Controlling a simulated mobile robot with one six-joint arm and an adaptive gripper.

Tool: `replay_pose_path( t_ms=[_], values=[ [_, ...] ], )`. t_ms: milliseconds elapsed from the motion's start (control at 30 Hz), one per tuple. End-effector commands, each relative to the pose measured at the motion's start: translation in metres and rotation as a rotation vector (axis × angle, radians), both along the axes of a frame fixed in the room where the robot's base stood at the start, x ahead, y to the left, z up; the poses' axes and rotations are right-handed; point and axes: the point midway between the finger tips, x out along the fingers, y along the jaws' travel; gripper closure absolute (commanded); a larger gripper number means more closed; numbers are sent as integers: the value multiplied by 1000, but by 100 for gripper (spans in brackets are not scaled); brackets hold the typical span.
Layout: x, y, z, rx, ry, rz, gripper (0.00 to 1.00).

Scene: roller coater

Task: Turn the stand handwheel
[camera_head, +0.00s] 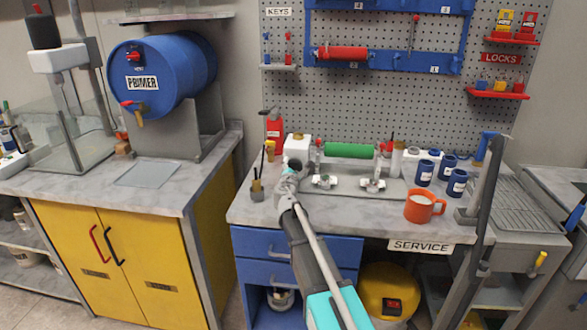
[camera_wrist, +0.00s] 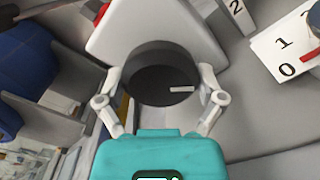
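In the wrist view, a dark round handwheel (camera_wrist: 160,75) with a small white mark sits on the face of a pale grey block (camera_wrist: 150,22). My gripper (camera_wrist: 160,82) has one finger on each side of the wheel, close to its rim. I cannot tell whether the fingers touch it. In the head view, my gripper (camera_head: 292,166) is at the bench, left of the stand with the green roller (camera_head: 349,150).
An orange mug (camera_head: 421,207) and several blue cans stand at the right of the marble bench (camera_head: 330,218). A red bottle (camera_head: 273,127) is behind my gripper. In the wrist view, a numbered white plate (camera_wrist: 285,48) is at right. A blue primer drum (camera_head: 165,72) is at left.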

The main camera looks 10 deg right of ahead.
Motion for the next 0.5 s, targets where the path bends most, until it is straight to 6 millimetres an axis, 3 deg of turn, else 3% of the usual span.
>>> replay_pose_path(
  t_ms=[67,500],
  values=[
    [0,0,0,0,0,0,61],
    [0,0,0,69,-23,-1,61]
  ],
)
